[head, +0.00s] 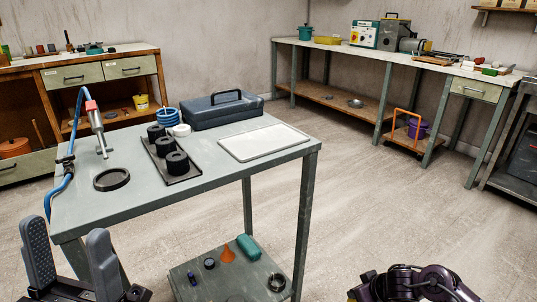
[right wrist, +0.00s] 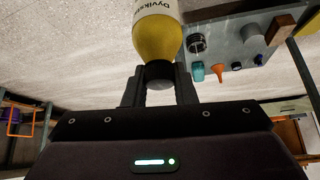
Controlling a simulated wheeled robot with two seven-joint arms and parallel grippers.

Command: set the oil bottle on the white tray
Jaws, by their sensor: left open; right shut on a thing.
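The white tray (head: 264,142) lies flat and empty on the right part of the grey-green table's top in the head view. The oil bottle (right wrist: 157,38) shows in the right wrist view, yellow with a white label and a dark cap; its far end is cut off by the picture edge. My right gripper (right wrist: 160,84) is shut on its cap end, with the floor behind it. The bottle is not in the head view, where only part of my right arm shows at bottom right. My left gripper (head: 71,250) is open and empty before the table's near left corner.
On the table (head: 225,172) stand a dark toolbox (head: 222,110), a black tray with several black rolls (head: 166,146), a black ring (head: 111,180) and a blue-hosed tool (head: 95,125). Floor right of the table is clear.

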